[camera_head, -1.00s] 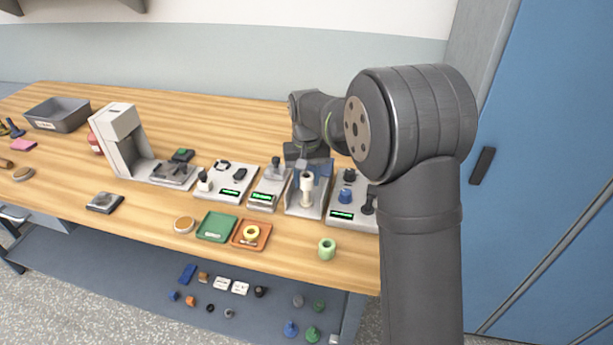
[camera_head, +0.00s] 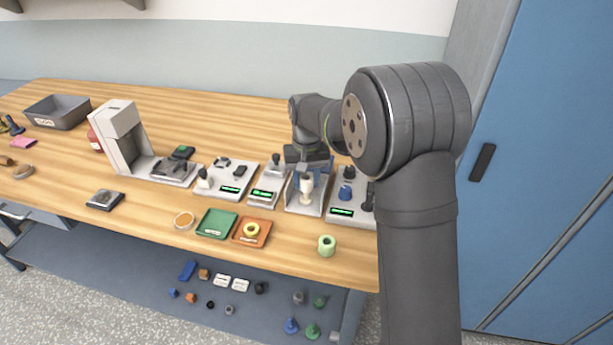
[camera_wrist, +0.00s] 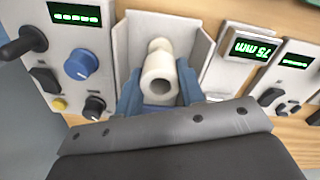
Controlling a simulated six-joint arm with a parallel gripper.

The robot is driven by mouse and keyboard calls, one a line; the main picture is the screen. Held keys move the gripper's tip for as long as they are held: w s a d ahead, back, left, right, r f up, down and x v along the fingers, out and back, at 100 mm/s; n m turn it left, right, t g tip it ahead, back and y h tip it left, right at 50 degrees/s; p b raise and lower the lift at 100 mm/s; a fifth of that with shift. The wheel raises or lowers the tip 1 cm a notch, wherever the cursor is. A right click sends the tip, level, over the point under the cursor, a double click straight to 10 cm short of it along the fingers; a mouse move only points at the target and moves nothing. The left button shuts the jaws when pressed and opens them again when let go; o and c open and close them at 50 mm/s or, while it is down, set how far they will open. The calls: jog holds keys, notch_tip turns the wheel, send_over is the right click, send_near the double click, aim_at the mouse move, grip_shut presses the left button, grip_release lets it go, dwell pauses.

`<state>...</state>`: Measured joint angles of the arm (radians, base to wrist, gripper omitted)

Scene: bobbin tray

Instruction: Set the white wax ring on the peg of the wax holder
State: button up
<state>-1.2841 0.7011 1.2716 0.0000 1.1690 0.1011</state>
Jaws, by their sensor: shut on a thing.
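The white wax ring (camera_wrist: 160,86) is between the blue fingers of my gripper (camera_wrist: 160,97) in the wrist view, its dark hole facing the camera. My gripper is shut on it. In the head view my gripper (camera_head: 308,177) is at the wax holder (camera_head: 292,208), an open grey-walled stand, and the cream ring (camera_head: 306,183) shows at its front. The holder's walls also show in the wrist view (camera_wrist: 196,42). A narrower cream part, seemingly the peg, shows beyond the ring. I cannot tell whether the ring is around the peg or only in line with it.
Panels with green displays stand close on both sides: one with a blue knob (camera_head: 346,193), one narrow (camera_head: 262,195). In front are a light green ring (camera_head: 327,246), an orange tray (camera_head: 238,241) with a yellow ring, and a green tray (camera_head: 214,226).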

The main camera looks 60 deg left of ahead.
aim_at(306, 189)
jog(key=shift+f, duration=1.75)
jog(key=shift+f, duration=0.1)
jog(key=o, duration=1)
jog(key=shift+o, duration=0.2)
notch_tip(306, 189, up, 18)
jog(key=shift+f, duration=0.25)
